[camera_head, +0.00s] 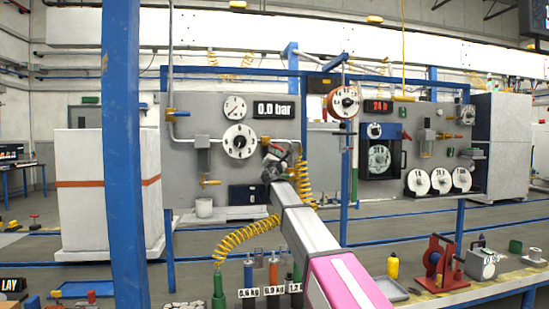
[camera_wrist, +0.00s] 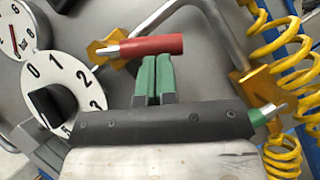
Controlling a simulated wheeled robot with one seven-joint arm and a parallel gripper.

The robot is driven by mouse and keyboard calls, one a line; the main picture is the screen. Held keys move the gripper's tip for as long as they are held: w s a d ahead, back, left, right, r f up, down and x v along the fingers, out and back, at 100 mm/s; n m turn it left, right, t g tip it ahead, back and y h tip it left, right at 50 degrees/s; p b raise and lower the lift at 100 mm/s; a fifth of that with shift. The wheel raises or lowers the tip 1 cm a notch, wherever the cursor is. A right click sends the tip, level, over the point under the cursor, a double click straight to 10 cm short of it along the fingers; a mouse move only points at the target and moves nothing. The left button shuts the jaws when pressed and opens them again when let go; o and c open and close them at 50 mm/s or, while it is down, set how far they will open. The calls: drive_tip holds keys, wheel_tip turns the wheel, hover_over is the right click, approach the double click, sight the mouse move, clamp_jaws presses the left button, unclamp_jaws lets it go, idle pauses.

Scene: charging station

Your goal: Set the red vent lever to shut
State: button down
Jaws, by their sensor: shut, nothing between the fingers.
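The red vent lever (camera_wrist: 152,46) shows in the wrist view as a red handle on a metal stem. The stem comes from a yellow valve body (camera_wrist: 103,52) on a grey pipe, and the handle lies nearly level, pointing right. My gripper (camera_wrist: 157,62) has its green fingers closed together, with nothing between them. The fingertips are right at the lower side of the red handle; I cannot tell whether they touch it. In the head view my gripper (camera_head: 277,158) is in front of the left grey panel (camera_head: 215,115), and the lever is mostly hidden there.
A white numbered dial (camera_wrist: 75,72) with a black knob is left of the fingers in the wrist view. Yellow coiled hoses (camera_wrist: 284,48) hang close on the right. A blue post (camera_head: 124,150) stands left in the head view. A bench (camera_head: 450,300) is at lower right.

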sight(281, 149)
drive_tip(key=shift+w+d+r, duration=0.2)
drive_tip(key=shift+d+r, duration=0.35)
drive_tip(key=shift+r, duration=0.1)
drive_tip(key=shift+w+d+r, duration=0.15)
drive_tip(key=shift+d+r, duration=0.4)
drive_tip(key=shift+r, duration=0.05)
drive_tip(key=shift+d+r, duration=0.1)
drive_tip(key=shift+r, duration=0.05)
